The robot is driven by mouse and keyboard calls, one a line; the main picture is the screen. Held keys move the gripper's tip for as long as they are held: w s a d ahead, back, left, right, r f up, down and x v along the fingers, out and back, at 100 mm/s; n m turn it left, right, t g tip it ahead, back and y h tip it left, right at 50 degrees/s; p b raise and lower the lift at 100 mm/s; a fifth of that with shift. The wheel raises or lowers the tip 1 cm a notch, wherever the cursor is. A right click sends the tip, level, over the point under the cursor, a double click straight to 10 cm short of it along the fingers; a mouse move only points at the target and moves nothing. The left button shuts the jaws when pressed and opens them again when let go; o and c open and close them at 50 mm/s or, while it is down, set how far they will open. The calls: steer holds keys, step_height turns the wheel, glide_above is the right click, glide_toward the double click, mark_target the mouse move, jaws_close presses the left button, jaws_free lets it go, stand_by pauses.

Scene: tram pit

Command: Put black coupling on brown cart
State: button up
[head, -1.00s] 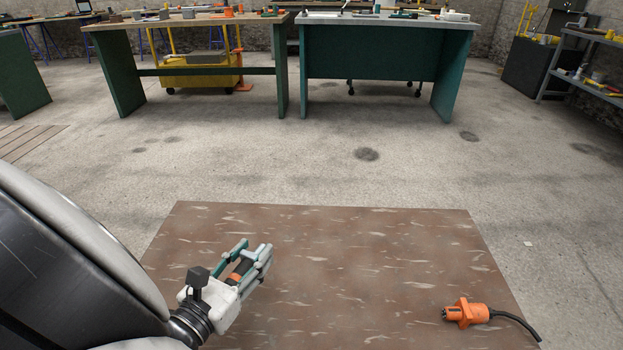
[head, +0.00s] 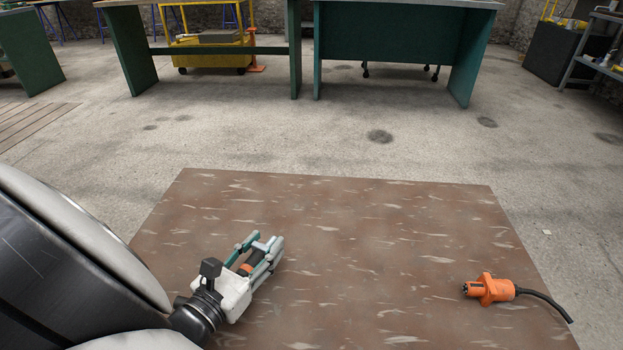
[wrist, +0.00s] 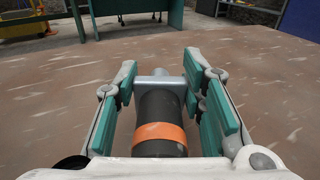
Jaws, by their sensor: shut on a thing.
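The black coupling (wrist: 160,110) is a dark cylinder with an orange band and a grey end. My gripper (head: 262,250) is shut on it, with a teal-padded finger along each side in the wrist view. In the head view the coupling (head: 250,262) shows only partly between the fingers. The brown cart (head: 370,240) has a flat, scuffed top that fills the lower middle of the head view. My gripper and the coupling are over the left part of this top. I cannot tell whether the coupling touches it.
An orange connector (head: 494,290) with a black cable lies on the right side of the brown top. The middle of the top is clear. Beyond it is open concrete floor, then a green workbench (head: 400,50) and a yellow trolley (head: 205,55) at the back.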

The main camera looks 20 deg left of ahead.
mark_target(262, 248)
steer(key=shift+f, duration=0.55)
stand_by(0.4)
steer(key=o, duration=1.3)
steer(key=shift+r, duration=0.1)
step_height(262, 248, up, 10)
steer(key=p, duration=0.7)
steer(key=shift+r+p, duration=0.2)
steer(key=shift+p, duration=0.2)
steer(key=w+d+r+m+h+p, duration=0.1)
steer(key=w+d+h, duration=0.1)
steer(key=d, duration=0.6)
steer(key=w+d+r+m+g+h+p, duration=0.1)
steer(key=w+d+m+h, duration=0.1)
steer(key=w+d, duration=0.3)
steer(key=w+d+r+m+g+h+p, duration=0.1)
steer(key=w+d+r+h, duration=0.1)
steer(key=d, duration=0.9)
steer(key=shift+w+d+m+h+p, duration=0.25)
steer(key=shift+w+m+h+p, duration=0.15)
steer(key=shift+w+h, duration=0.5)
steer(key=shift+w, duration=0.2)
